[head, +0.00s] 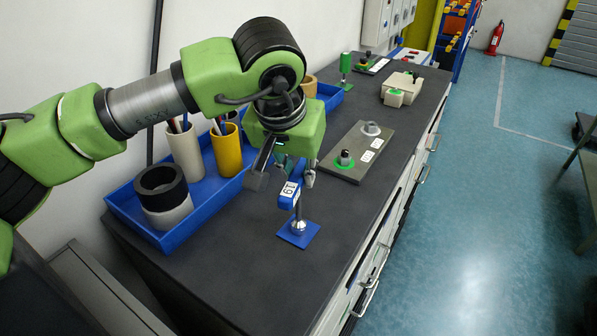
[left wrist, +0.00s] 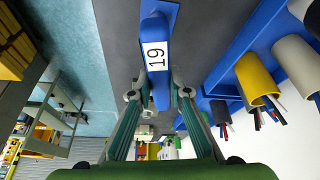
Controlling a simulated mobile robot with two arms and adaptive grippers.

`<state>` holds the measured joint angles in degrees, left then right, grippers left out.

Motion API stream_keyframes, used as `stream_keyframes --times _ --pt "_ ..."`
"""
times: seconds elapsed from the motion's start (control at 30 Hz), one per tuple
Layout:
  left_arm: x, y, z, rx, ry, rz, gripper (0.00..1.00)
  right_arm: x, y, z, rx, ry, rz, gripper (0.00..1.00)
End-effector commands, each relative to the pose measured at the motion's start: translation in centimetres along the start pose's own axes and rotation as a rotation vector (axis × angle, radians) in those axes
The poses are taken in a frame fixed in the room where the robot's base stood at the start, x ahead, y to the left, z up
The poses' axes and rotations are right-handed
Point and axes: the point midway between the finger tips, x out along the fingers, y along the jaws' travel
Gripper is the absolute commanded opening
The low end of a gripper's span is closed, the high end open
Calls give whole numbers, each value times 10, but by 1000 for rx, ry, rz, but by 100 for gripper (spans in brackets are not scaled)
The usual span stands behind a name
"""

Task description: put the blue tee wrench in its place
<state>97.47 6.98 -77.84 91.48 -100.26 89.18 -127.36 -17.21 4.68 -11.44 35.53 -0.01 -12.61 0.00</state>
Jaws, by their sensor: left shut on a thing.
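The blue tee wrench (head: 290,193) has a blue handle with a white label reading 19. It stands upright at a silver collar on a small blue square plate (head: 311,232) on the dark bench. Whether its lower end is seated in the collar or just above it, I cannot tell. My left gripper (head: 283,181) is shut on the wrench's handle from behind. The left wrist view shows the handle (left wrist: 157,30) running between the two fingertips (left wrist: 158,94). My right gripper is in neither view.
A blue tray (head: 127,205) with cups and a black ring stands at left. A grey plate (head: 345,170) with two fittings, one ringed green, lies beyond the wrench. A green-handled tool (head: 346,62) stands farther back. The bench's right front is clear.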

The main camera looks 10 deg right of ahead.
Motion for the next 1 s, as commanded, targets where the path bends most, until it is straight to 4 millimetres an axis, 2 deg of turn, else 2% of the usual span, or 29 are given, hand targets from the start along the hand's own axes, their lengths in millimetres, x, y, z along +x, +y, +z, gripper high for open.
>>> stream_keyframes --times 0.23,0.27,0.33,0.73,1.0 --pt "0 0 0 0 2 1 0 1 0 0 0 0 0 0" --pt "0 0 0 0 2 1 20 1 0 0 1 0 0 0" --pt "0 0 0 0 2 1 37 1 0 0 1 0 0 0" --pt "-3 0 -1 0 -1 0 37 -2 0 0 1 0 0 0" --pt "-38 0 -16 0 2 0 37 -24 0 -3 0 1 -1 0"
